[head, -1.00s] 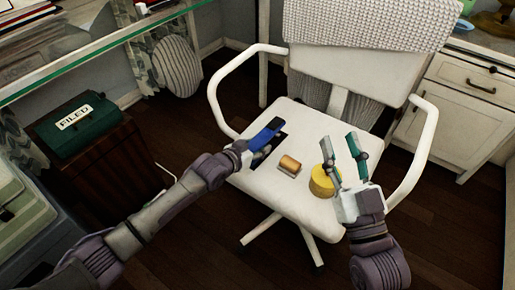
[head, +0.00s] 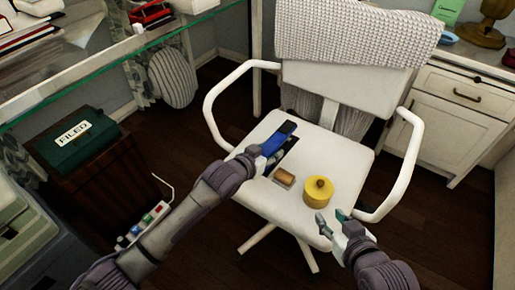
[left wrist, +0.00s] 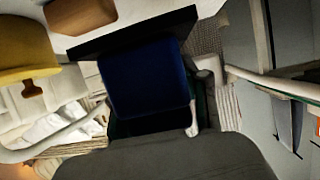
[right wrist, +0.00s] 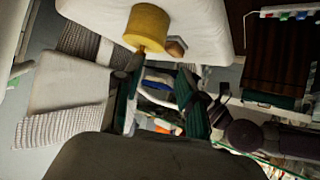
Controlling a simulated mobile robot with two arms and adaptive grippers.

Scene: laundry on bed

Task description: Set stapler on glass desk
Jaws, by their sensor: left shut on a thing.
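The stapler (head: 271,145), dark blue with a black part, is at the chair seat's left side in the head view. My left gripper (head: 262,156) is shut on it; it fills the middle of the left wrist view (left wrist: 147,80). Whether it still touches the seat is unclear. The glass desk (head: 115,67) is at the upper left, its green edge running diagonally. My right gripper (head: 332,222) is at the seat's front right edge, fingers apart and empty, as the right wrist view (right wrist: 158,100) shows.
A yellow round container (head: 317,194) and a small tan-brown block (head: 284,177) sit on the white chair seat (head: 340,158). The chair's left armrest (head: 208,105) stands between seat and desk. A red object (head: 150,12) and papers lie on the desk. A green box (head: 75,143) is below it.

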